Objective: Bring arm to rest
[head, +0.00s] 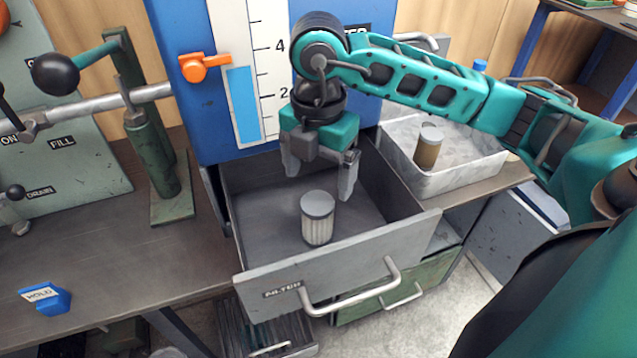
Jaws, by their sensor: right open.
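My right gripper (320,178) hangs from the teal arm that comes in from the right. Its fingers point down and stand apart with nothing between them. It is over the back part of the open drawer (262,205). A white ribbed filter with a grey cap (318,218) stands upright in the drawer, in front of and below the fingertips, and looks apart from them. My left gripper is not in view.
A grey tray (455,178) holding a brownish filter (428,148) stands right of the drawer, under my arm. The drawer's handle (352,295) juts forward. A lever with a black knob (55,74) and a blue HOLD block (46,298) are at left.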

